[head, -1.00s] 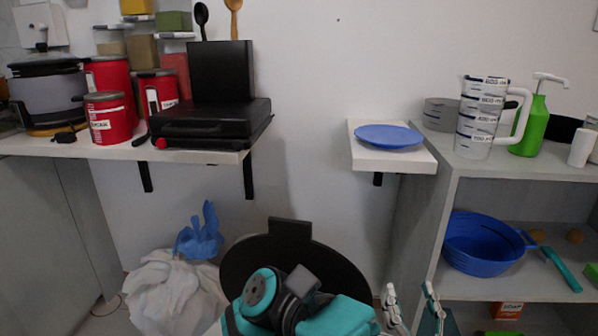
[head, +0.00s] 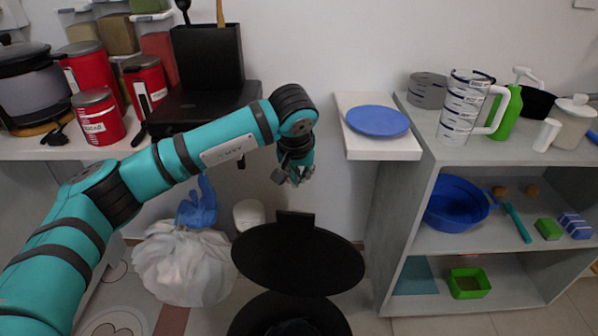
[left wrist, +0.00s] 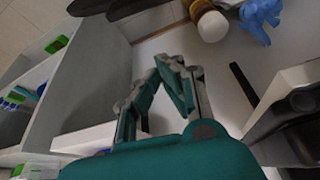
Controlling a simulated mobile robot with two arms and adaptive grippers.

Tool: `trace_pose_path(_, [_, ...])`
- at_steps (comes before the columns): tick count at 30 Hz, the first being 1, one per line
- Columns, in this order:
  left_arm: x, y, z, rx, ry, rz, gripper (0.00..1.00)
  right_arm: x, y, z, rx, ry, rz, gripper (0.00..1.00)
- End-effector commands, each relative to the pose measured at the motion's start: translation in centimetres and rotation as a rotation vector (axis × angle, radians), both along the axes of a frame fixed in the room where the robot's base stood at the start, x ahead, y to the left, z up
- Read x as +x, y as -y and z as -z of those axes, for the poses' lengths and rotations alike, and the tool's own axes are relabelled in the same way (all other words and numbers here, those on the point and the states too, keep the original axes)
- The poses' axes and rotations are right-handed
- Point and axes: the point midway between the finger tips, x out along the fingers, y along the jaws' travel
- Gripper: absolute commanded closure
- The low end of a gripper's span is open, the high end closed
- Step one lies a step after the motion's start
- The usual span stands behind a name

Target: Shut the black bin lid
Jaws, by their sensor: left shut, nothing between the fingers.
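The black bin (head: 258,318) stands on the floor at the bottom middle of the head view. Its round black lid (head: 298,265) is raised, tilted up behind the opening, with a tab at its top. My left arm reaches in from the left, and my left gripper (head: 297,176) points down near the wall, above the lid's tab and apart from it. The left gripper is shut and empty; its fingers also show in the left wrist view (left wrist: 166,68). Black curved shapes at the top of the wrist view may be the lid. My right gripper is not in view.
A small wall shelf (head: 372,146) with a blue plate (head: 378,121) is right of my gripper. A grey shelf unit (head: 400,190) stands at the right.

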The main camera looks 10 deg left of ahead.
Motion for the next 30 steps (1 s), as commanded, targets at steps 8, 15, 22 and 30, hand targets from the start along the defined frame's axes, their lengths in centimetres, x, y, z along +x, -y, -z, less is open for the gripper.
trace_pose_path(8, [2.2,0.0,5.8,-0.003,-0.004,0.000,1.00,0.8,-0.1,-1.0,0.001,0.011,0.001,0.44])
trace_pose_path(15, [-0.8,0.2,5.8,-0.003,-0.001,0.003,1.00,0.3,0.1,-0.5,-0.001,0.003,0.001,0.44])
trace_pose_path(22, [-1.7,0.2,5.8,-0.004,0.000,0.000,1.00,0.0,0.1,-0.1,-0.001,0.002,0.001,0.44])
trace_pose_path(30, [-1.7,0.2,5.8,-0.003,0.000,0.000,1.00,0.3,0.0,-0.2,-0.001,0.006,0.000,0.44])
